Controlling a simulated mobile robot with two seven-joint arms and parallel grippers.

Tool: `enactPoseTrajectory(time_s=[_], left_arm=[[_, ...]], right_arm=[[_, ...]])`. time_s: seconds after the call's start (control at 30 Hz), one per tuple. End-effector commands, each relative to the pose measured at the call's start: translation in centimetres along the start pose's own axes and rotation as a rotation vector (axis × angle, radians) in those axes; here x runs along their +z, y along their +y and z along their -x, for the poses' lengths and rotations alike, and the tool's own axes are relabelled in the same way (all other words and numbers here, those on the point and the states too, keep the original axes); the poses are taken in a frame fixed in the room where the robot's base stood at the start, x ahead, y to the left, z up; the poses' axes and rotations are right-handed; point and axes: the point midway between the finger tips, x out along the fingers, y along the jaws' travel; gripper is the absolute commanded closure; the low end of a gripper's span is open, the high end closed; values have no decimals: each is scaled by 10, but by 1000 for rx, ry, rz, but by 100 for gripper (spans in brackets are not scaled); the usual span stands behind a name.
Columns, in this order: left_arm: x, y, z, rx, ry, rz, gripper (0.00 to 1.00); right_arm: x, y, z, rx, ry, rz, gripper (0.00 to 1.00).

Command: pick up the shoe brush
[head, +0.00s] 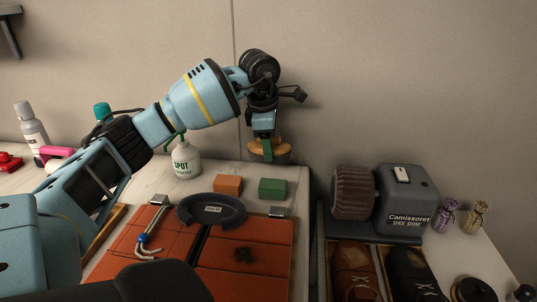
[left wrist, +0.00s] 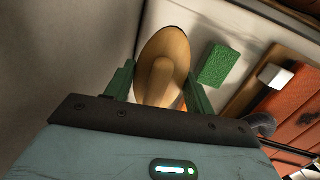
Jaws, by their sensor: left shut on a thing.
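The shoe brush (head: 284,148) has an oval tan wooden top and a darker lower part. It is at the back right corner of the left table, close to the wall. My left gripper (head: 266,152) reaches down over it, and its green fingers are shut on the brush. In the left wrist view the brush (left wrist: 150,48) sits between the two green fingers of the gripper (left wrist: 160,90), with its raised grip toward the camera. Its underside is hidden, and I cannot tell whether it touches the table. My right gripper is not in view.
A green sponge (head: 272,188), an orange block (head: 228,184) and a SPOT bottle (head: 186,160) stand near the brush. A shoe-shine machine (head: 405,203) and shoes (head: 355,270) are on the right.

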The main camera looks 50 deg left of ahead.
Motion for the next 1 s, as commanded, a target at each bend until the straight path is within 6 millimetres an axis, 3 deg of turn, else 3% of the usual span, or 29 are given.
enactPoseTrajectory(time_s=[0.03,0.3,0.57,1.0], left_arm=[[2,2,13,4,-5,0,75],[7,9,65,3,-4,1,75],[3,-25,66,1,2,-3,75],[0,-99,77,1,1,-4,75]], right_arm=[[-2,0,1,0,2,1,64],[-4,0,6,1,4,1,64],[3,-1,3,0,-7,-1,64],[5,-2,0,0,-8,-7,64]])
